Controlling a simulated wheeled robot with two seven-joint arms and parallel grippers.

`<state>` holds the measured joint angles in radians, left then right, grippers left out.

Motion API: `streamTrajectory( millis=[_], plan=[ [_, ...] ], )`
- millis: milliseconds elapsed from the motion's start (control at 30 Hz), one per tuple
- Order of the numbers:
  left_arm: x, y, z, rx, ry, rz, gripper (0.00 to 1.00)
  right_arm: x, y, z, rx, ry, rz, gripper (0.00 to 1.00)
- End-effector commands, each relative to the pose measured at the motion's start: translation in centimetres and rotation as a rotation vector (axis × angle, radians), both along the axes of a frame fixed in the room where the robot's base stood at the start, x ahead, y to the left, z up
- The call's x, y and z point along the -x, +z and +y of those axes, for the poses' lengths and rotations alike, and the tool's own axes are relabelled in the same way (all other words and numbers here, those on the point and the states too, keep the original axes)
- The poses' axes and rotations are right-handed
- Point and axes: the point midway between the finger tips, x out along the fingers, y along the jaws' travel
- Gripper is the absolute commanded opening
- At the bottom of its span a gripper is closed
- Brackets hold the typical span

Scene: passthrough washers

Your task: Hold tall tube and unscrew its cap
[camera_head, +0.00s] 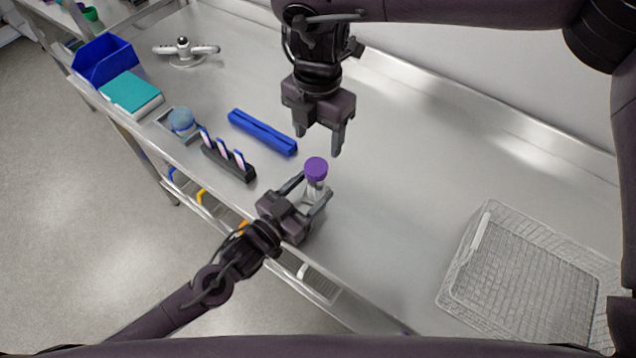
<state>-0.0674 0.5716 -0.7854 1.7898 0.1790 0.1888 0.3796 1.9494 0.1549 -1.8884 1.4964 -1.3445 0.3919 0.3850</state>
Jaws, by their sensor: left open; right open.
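The tall tube (313,188) stands on the steel bench near its front edge, with a purple cap (316,168) on top. My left gripper (311,188) is open, with its two fingers on either side of the tube's body below the cap. Whether the fingers touch the tube cannot be told, and the lower part of the tube is partly hidden by the gripper. My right gripper (322,142) is open and empty, pointing down, above and slightly behind the cap and apart from it.
A blue bar-shaped holder (262,132) and a black rack (229,163) with several pale items lie left of the tube. A wire basket (476,228) stands at right; the bench between is clear.

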Motion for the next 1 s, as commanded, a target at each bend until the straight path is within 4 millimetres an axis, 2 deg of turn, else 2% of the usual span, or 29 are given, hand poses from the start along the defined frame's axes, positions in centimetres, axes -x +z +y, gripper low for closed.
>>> streamTrajectory(
  millis=[333, 767, 1000],
  plan=[
    [-0.28, -0.03, -0.29, -0.001, -0.001, 0.001, 0.56, 0.02, 0.02, 0.07, -0.001, 0.002, -0.001, 0.6],
    [-0.26, -0.03, -0.26, -0.001, -0.001, 0.001, 0.0, 0.02, 0.02, 0.06, -0.001, 0.001, -0.001, 0.6],
    [-0.27, 0.01, -0.27, 0.0, -0.001, 0.0, 0.0, 0.02, 0.01, 0.07, -0.001, -0.044, 0.0, 0.6]
  ],
)
